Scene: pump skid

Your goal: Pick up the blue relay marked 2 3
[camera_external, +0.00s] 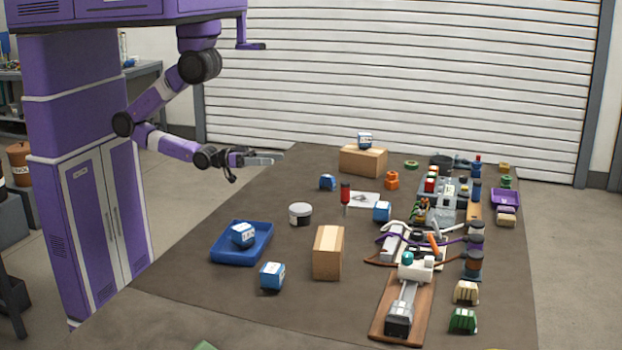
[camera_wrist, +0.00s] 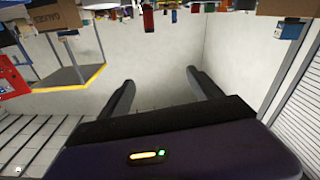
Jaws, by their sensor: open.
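Several blue relays with white labels show in the external view; the labels are too small to read, so I cannot tell which is marked 2 3. One relay (camera_external: 243,235) sits in the blue tray (camera_external: 227,257). One relay (camera_external: 272,276) stands on the table right of the tray. Another relay (camera_external: 328,183) is farther back, one (camera_external: 382,211) is near the middle, and one (camera_external: 365,140) is on top of a cardboard box (camera_external: 362,161). My gripper (camera_external: 268,158) is open and empty, above the table's back left edge, apart from every relay. Its spread fingers show in the wrist view (camera_wrist: 161,78).
A second cardboard box (camera_external: 328,252) stands near the tray. A white tub (camera_external: 300,213) and red screwdriver (camera_external: 345,195) are behind it. The pump skid (camera_external: 405,290) and small parts crowd the table's right side. The table's back left is clear.

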